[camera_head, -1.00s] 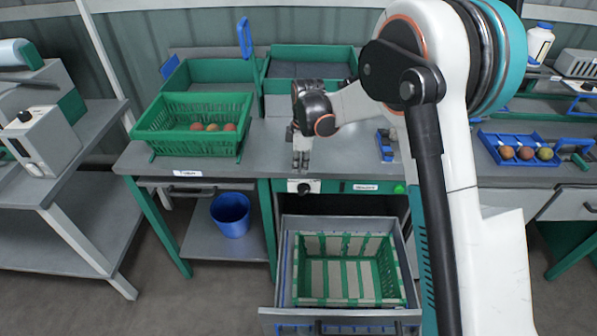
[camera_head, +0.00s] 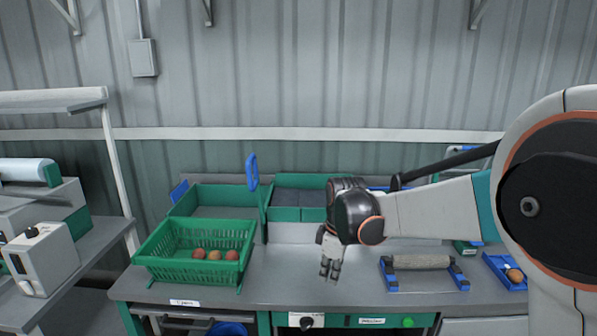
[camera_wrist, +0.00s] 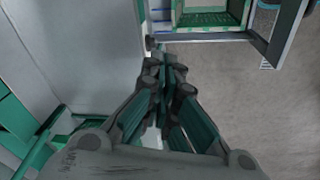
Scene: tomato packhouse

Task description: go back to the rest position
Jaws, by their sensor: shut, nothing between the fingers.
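My gripper (camera_head: 330,262) hangs above the grey bench top (camera_head: 270,284) near its front, pointing down, with its fingers together and nothing between them. It also shows in the wrist view (camera_wrist: 167,84), where its fingertips meet over the bench's front edge. My arm reaches in from the right of the head view. A green crate (camera_head: 175,268) with several reddish tomatoes (camera_head: 214,255) stands on the bench to the left of my gripper, apart from it.
Behind stand green bins with grey insides (camera_head: 285,214). A blue cradle with a grey roller (camera_head: 422,262) lies to the right. A blue tray (camera_head: 497,263) holds a tomato. In the wrist view an open drawer (camera_wrist: 208,36) with a green crate juts out below the bench.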

